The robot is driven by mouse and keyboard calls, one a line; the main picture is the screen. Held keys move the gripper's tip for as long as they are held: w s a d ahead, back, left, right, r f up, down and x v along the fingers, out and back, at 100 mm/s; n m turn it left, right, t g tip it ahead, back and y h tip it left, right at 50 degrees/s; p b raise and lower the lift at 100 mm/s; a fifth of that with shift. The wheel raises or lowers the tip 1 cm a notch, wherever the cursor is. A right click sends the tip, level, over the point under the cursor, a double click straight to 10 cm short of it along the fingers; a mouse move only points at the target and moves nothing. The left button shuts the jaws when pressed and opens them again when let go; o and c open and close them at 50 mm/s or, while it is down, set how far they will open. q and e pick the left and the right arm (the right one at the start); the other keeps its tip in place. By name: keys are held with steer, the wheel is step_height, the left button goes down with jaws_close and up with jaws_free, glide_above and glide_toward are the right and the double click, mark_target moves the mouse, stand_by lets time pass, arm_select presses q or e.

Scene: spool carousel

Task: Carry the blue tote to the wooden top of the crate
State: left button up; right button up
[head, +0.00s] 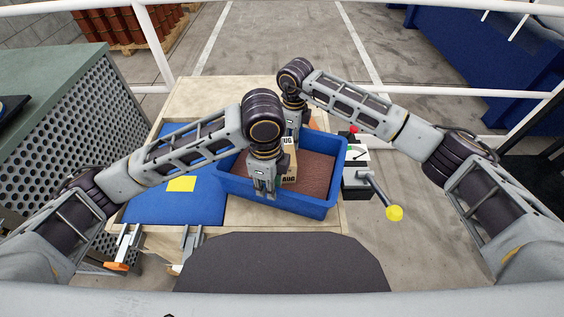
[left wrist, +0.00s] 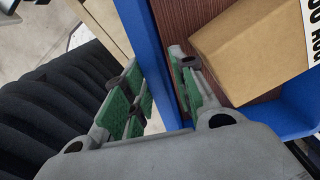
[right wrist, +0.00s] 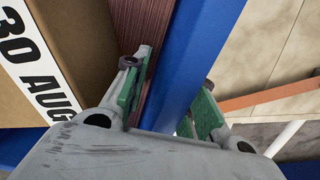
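The blue tote (head: 327,208) is over the pale wooden top (head: 215,100) at the middle of the head view; whether it rests there or hangs just above is unclear. It has a brown floor and holds a cardboard box (head: 289,165) with a date label. My left gripper (head: 263,192) is shut on the near wall, one finger on each side of it; that wall also shows in the left wrist view (left wrist: 150,55). My right gripper (head: 293,105) is on the far wall, partly hidden by my left arm; in the right wrist view its fingers straddle that wall (right wrist: 200,50) closely.
A blue mat (head: 150,205) with a yellow note (head: 181,184) lies left of the tote. A lever with a yellow knob (head: 394,213) and a grey box (head: 355,177) stand close on the right. A perforated cabinet (head: 90,150) is at left; white rails run behind.

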arm_select(q)
step_height(320, 180, up, 10)
stand_by(0.9)
arm_select(e)
steer(key=shift+r, duration=0.1)
steer(key=shift+r, duration=5.9)
arm_select(q)
steer(key=shift+r, duration=0.1)
arm_select(e)
steer(key=shift+r, duration=0.1)
